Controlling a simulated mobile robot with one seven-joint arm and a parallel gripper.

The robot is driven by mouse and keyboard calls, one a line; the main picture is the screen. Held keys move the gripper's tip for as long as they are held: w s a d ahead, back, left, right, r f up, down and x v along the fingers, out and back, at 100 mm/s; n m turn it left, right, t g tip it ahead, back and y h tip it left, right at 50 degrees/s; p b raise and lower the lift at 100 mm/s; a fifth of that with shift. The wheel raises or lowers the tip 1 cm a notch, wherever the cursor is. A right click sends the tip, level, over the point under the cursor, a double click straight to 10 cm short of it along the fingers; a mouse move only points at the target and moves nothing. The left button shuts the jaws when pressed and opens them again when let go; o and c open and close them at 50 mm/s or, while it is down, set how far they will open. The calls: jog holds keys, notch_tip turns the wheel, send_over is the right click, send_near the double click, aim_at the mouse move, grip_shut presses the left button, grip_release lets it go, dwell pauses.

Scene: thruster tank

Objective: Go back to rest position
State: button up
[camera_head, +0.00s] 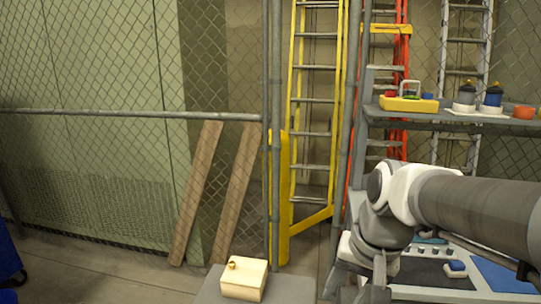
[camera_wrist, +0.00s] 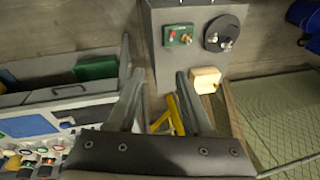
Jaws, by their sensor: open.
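My gripper (camera_wrist: 160,76) shows in the wrist view with its two fingers spread apart and nothing between them. My arm (camera_head: 470,210) reaches in from the right edge of the head view and bends down in front of the workbench; the fingers cannot be made out there. A small pale wooden box with a knob (camera_head: 243,279) sits on a grey top at the bottom of the head view. A pale wooden box (camera_wrist: 205,80) also shows in the wrist view, just beyond the right fingertip and apart from it.
A grey shelf (camera_head: 450,124) at right holds a yellow case (camera_head: 408,103), dark-topped containers (camera_head: 465,96) and an orange cup (camera_head: 523,111). Below lies a bench with a blue panel (camera_head: 510,275). A wire fence, leaning planks (camera_head: 195,190) and a yellow ladder (camera_head: 315,110) stand behind.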

jog(key=s+d+r+n+t+h, duration=0.1)
jog(key=s+r+n+t, duration=0.1)
jog(key=s, duration=0.5)
jog(key=shift+s+d+r+n+t, duration=0.15)
jog(key=shift+s+d+n+t, duration=0.3)
jog(key=shift+n, duration=0.55)
jog(key=shift+w+a, duration=0.1)
dwell(0.4)
